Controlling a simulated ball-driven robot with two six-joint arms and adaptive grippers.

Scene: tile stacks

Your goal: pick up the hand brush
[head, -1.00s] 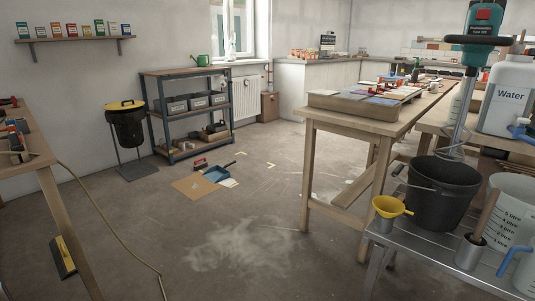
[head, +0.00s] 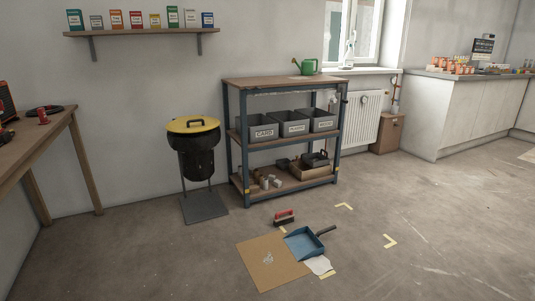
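The hand brush (head: 285,217), with a red top and dark bristles, lies on the concrete floor in the head view, in front of the shelf unit. It is just behind a blue dustpan (head: 302,244) with a dark handle. The dustpan rests partly on a brown cardboard sheet (head: 268,270). Neither of my grippers is in view.
A black bin with a yellow lid (head: 193,125) stands left of the shelf unit (head: 287,143). A wooden table (head: 45,140) is at the left edge. The floor in front is open.

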